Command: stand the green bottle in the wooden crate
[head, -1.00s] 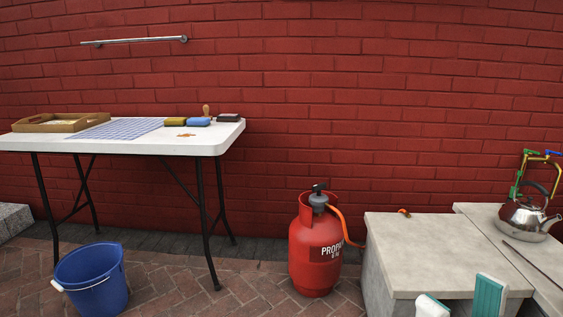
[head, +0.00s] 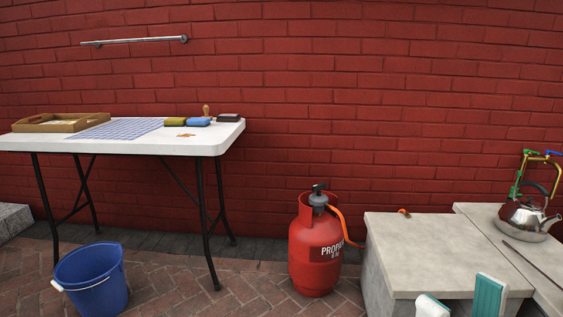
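I see no green bottle and no wooden crate that I can make out for certain. A low wooden tray (head: 38,126) with raised sides and a pale inside lies on the left end of the white table. My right gripper (head: 461,292) shows at the bottom right edge, in front of the grey concrete block. Its two teal and white fingers stand well apart with nothing seen between them. My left gripper is out of view.
The white folding table (head: 185,143) carries a checked cloth (head: 118,129), sponges and a brush. A blue bucket (head: 92,285) and a red propane bottle (head: 315,245) stand on the brick floor. A steel kettle (head: 524,217) sits on the right concrete slab. The near block (head: 430,250) is mostly bare.

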